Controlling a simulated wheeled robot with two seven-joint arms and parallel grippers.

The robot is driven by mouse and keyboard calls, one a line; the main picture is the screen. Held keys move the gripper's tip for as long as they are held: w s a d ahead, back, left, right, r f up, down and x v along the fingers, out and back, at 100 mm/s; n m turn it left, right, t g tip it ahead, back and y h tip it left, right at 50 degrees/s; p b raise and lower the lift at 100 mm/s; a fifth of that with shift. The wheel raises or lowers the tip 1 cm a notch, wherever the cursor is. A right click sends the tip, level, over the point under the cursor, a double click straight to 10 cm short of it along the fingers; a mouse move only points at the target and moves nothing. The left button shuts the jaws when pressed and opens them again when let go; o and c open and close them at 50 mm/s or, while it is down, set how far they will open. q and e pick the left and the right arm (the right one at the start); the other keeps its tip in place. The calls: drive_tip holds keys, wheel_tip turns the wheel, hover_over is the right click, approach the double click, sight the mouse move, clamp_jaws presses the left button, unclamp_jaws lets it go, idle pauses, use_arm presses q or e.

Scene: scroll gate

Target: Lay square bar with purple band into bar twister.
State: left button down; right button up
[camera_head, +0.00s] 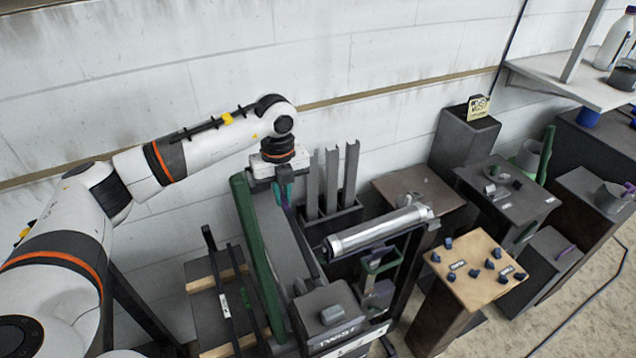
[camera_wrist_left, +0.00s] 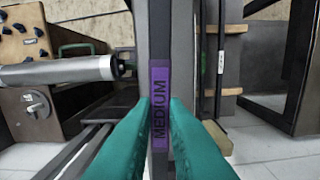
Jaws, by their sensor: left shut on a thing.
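My left gripper (camera_head: 283,192) has teal fingers and points down at the far end of the bar twister. In the left wrist view its fingers (camera_wrist_left: 159,125) are shut on a dark square bar (camera_wrist_left: 160,40) with a purple band (camera_wrist_left: 160,95) reading MEDIUM. The bar runs lengthwise between the fingertips, in front of a grey surface. The bar twister (camera_head: 318,302) has a grey bed, a green side beam (camera_head: 254,250) and a front block lettered TWIST. I cannot tell whether the bar touches the bed. My right gripper is out of view.
A silver cylinder (camera_head: 378,232) lies right of the twister, before upright grey channels (camera_head: 331,180). Left, a rack (camera_head: 208,300) holds dark bars on wooden strips. A wooden stand with several knobs (camera_head: 478,268) and dark pedestals fill the right. The wall is close behind.

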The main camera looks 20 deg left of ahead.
use_arm(q)
drive_tip(key=shift+n, duration=0.4)
drive_tip(key=shift+s+a+f+b, duration=0.1)
drive_tip(key=shift+a+f+b, duration=0.15)
drive_tip(key=shift+f+b, duration=0.5)
drive_tip(key=shift+a+f+b, duration=0.3)
drive_tip(key=shift+f, duration=0.8)
drive_tip(key=shift+s+a+f+b, duration=0.1)
drive_tip(key=shift+a+f+b, duration=0.15)
drive_tip(key=shift+f+b, duration=0.5)
drive_tip(key=shift+w+f+b, duration=0.1)
drive_tip(key=shift+f+b, duration=0.4)
drive_tip(key=shift+f, duration=0.65)
drive_tip(key=shift+f+b, duration=0.2)
drive_tip(key=shift+b, duration=0.1)
drive_tip(key=c, duration=1.4)
unclamp_jaws()
drive_tip(key=shift+o, duration=0.2)
drive_tip(key=shift+f, duration=0.1)
